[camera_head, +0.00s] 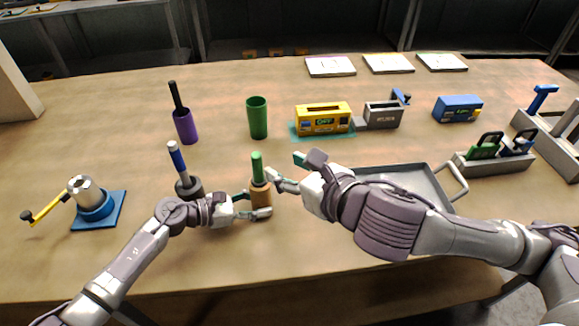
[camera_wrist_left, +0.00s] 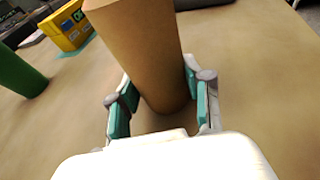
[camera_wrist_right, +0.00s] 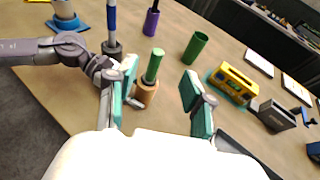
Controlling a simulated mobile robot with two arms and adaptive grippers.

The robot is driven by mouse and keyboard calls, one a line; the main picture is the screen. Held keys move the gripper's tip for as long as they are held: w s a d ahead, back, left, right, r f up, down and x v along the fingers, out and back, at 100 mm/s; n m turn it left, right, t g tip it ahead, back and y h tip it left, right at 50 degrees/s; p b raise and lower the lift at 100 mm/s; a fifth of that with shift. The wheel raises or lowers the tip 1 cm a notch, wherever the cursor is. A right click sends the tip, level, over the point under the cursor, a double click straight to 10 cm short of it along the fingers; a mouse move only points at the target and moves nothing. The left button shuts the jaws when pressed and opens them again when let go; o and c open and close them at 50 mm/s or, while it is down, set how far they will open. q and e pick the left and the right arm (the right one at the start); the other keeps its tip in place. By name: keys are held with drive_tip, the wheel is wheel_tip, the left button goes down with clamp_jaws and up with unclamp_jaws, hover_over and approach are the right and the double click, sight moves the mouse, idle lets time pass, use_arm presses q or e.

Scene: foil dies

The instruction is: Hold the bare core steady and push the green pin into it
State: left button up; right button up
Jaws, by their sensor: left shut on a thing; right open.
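The bare core (camera_head: 261,194) is a brown cylinder standing upright on the table; it fills the middle of the left wrist view (camera_wrist_left: 148,50). The green pin (camera_head: 257,165) stands upright out of its top, also in the right wrist view (camera_wrist_right: 154,65); how deep it sits is hidden. My left gripper (camera_head: 255,204) is shut on the core low down, one finger on each side (camera_wrist_left: 160,92). My right gripper (camera_head: 284,167) is open and empty, just right of the pin in the head view. In the right wrist view, pin and core show between its spread fingers (camera_wrist_right: 160,80).
A green cup (camera_head: 257,118) and a purple cup (camera_head: 185,126) with a dark rod stand behind. A blue-handled rod (camera_head: 177,157) on a dark base is left of the core. A yellow box (camera_head: 323,117) is behind right, and a grey tray (camera_head: 440,204) lies beyond my right arm.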

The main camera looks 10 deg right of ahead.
drive_tip(key=shift+r, duration=0.1)
drive_tip(key=shift+w+r, duration=0.1)
drive_tip(key=shift+r, duration=2.85)
use_arm(q)
drive_tip(key=o, duration=0.9)
drive_tip(key=shift+o, duration=0.2)
